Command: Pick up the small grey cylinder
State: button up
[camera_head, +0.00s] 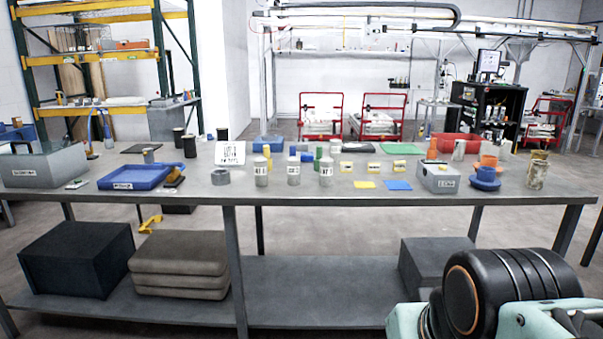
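Several small grey cylinders stand on the long grey workbench (400,208), and I cannot tell which one the task means. A short plain grey cylinder (148,155) stands behind the blue tray at the left. A low grey round piece (220,177) lies near the bench's middle left. Three pale grey cylinders with white labels stand upright nearby: one at the left (261,174), one in the middle (293,175), one at the right (326,173). Part of my arm, black and teal, shows at the lower right, in front of the bench. My gripper is not visible.
A blue tray (134,178), a grey bin (42,168) and a white sign (231,153) are on the left. A grey box (438,180) and blue-orange part (485,179) are on the right. Yellow and blue pieces lie mid-bench. The front strip is mostly clear.

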aim_at(293, 164)
jog(key=i+j+z, duration=0.6)
jog(key=i+j, duration=0.15)
